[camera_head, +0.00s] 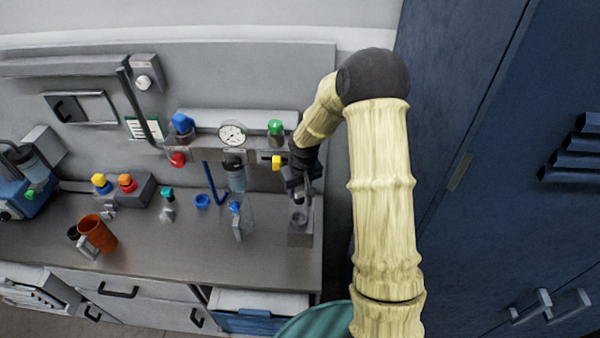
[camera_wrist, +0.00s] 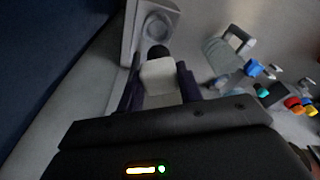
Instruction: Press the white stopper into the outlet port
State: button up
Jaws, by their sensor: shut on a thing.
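My gripper (camera_wrist: 159,78) is shut on the white stopper (camera_wrist: 160,84), which sits between the two dark fingers in the wrist view. A dark rounded end shows just beyond the stopper. The grey block with a round outlet port (camera_wrist: 157,27) lies straight beyond the fingertips. In the head view my gripper (camera_head: 299,182) is above this grey block (camera_head: 300,238) at the right end of the bench. The stopper is mostly hidden there by the gripper. I cannot tell whether the stopper touches the port.
A clear handled vessel (camera_head: 245,222) stands left of the block. A gauge (camera_head: 232,133), a yellow-handled valve (camera_head: 276,162) and a green-capped fitting (camera_head: 276,130) are close to my wrist. An orange cup (camera_head: 98,234) is far left. A blue cabinet (camera_head: 490,150) stands right.

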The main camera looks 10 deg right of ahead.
aim_at(300, 197)
jog(key=shift+f, duration=0.2)
jog(key=shift+f+b, duration=1.45)
jog(key=shift+f, duration=0.25)
jog(key=shift+s+f, duration=0.1)
jog(key=shift+f, duration=0.1)
jog(key=shift+f+b, duration=0.15)
jog(key=shift+b, duration=0.15)
jog(key=shift+f+b, duration=2.45)
jog(key=shift+f, duration=0.7)
